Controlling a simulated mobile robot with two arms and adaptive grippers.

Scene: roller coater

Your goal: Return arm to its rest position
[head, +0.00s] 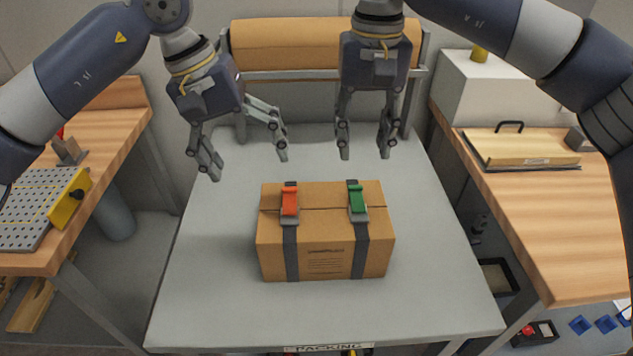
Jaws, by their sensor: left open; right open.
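My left gripper (249,166) is open and empty, its fingers spread wide above the grey table, up and to the left of the cardboard box. My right gripper (364,156) is open and empty, pointing down above the far side of the box. The cardboard box (325,250) sits closed on the grey packing table (215,305). Two dark straps run over it, one with an orange buckle (290,201) and one with a green buckle (357,201). Neither gripper appears to touch the box.
A brown paper roll (285,45) stands behind the table. A wooden bench (100,150) at left holds a perforated metal plate (30,205). A wooden bench (565,240) at right holds a flat handled board (525,150) and a white block (500,90). The grey table around the box is clear.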

